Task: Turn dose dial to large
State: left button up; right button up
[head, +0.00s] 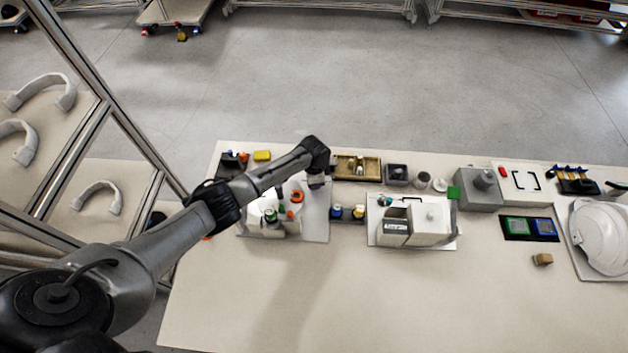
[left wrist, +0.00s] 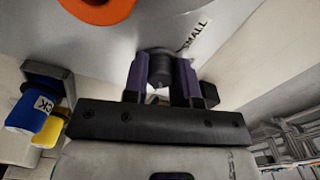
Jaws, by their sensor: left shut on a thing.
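The dose dial (left wrist: 159,66) is a dark round knob on a pale grey panel (left wrist: 110,42) in the left wrist view. The printed word SMALL shows just right of it; no other dial label is visible. My left gripper (left wrist: 161,82) has its two purple fingers closed on either side of the dial. In the head view my left gripper (head: 316,181) is at the right part of the station with green and orange parts (head: 283,218). There the arm hides the dial. My right gripper is not in view.
An orange round part (left wrist: 98,8) sits close above the fingers in the left wrist view. A blue bottle (left wrist: 28,112) and a yellow one stand at the left. In the head view, a white box unit (head: 431,222) stands further right. The table front (head: 330,300) is clear.

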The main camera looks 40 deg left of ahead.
pick_arm(q)
jog(key=o, duration=0.9)
notch_tip(320, 180, up, 14)
jog(key=shift+f+p, duration=0.1)
jog(key=shift+p, duration=1.15)
